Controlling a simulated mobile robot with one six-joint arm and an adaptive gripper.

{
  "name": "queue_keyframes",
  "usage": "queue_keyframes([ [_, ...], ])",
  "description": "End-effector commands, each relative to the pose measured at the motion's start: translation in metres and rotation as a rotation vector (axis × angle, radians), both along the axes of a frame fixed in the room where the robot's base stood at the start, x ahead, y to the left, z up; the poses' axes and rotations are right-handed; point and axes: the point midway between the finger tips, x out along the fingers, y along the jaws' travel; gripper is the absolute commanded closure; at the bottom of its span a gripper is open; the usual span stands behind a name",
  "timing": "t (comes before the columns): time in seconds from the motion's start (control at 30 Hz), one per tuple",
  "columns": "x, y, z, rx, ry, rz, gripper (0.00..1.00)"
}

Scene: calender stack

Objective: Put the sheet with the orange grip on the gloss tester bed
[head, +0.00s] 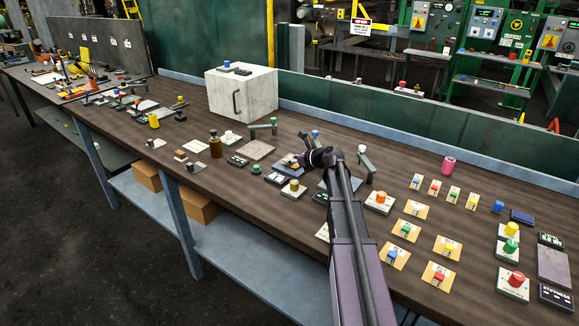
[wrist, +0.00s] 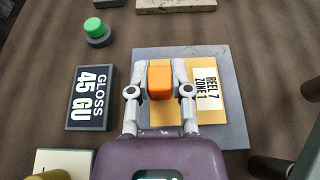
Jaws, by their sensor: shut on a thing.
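My gripper (wrist: 160,82) is shut on the orange grip (wrist: 160,80) of a yellow sheet (wrist: 204,112) with a white label reading REEL 7 ZONE 1. In the wrist view the sheet is over the flat grey gloss tester bed (wrist: 235,132), inside its outline. I cannot tell whether the sheet touches the bed. A dark display (wrist: 91,98) reading GLOSS 45 GU lies left of the bed. In the head view my gripper (head: 296,161) is low over the middle of the bench, and partly hides the sheet and bed.
A green knob (wrist: 97,29) stands beyond the display. Dark posts (wrist: 268,167) rise close by at the lower right. In the head view, several small sheets with coloured grips (head: 440,247) lie to the right on the bench, and a white cabinet (head: 240,92) stands behind.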

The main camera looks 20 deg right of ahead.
Motion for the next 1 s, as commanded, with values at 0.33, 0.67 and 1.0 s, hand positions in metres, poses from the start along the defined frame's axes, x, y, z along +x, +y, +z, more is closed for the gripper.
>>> queue_keyframes([
  [0.33, 0.0001, 0.0003, -0.0073, 0.000, 0.000, 0.000, 1.00],
  [0.67, 0.0001, 0.0004, -0.0107, 0.000, 0.000, 0.001, 0.68],
  [1.0, 0.0001, 0.0004, -0.0102, 0.000, 0.000, 0.000, 0.39],
])
